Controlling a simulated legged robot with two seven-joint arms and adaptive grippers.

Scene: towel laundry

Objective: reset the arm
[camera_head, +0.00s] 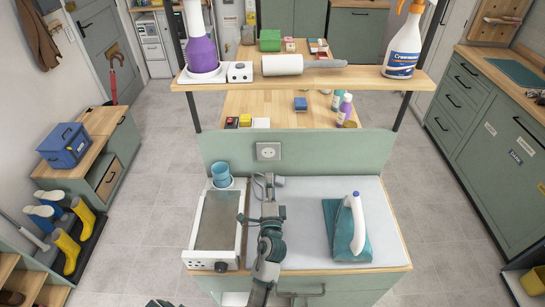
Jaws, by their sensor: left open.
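My left arm (268,245) reaches in from the bottom edge over the middle of the worktop. Its left gripper (264,182) is at the far end, pointing toward the green back panel. The gripper is open, with nothing seen between its fingers. It is right of a blue cup and left of a teal cloth (336,236) with a white and blue iron (357,222) on it. My right gripper is not in view.
A white appliance (195,256) stands on the worktop's left, close to my arm, with the blue cup (221,175) behind it. A socket (268,151) is on the back panel. A wooden shelf (335,80) with bottles spans above. The grey worktop (305,215) is bare between arm and cloth.

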